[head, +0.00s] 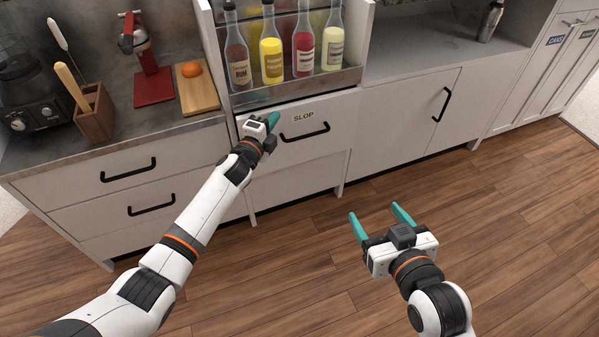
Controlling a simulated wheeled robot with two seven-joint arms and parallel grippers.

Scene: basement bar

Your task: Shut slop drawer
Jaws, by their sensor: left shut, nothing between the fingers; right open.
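The slop drawer (318,110) is a white front with a "SLOP" label and a black bar handle (305,132), below the bottle rack in the middle of the head view. Whether it stands out a little or is flush is hard to tell. My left gripper (273,119) is shut and empty, with its teal fingertips at the left part of the drawer front, left of the label and handle. I cannot tell whether they touch it. My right gripper (379,219) is open and empty above the wooden floor, in front of the cabinets and away from the drawer.
Several bottles stand in the rack (300,86) above the drawer. On the left counter are an orange (191,69) on a board, a red press (151,75) and a wooden utensil holder (94,113). A shaker (490,22) stands at right. The floor (520,200) at right is clear.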

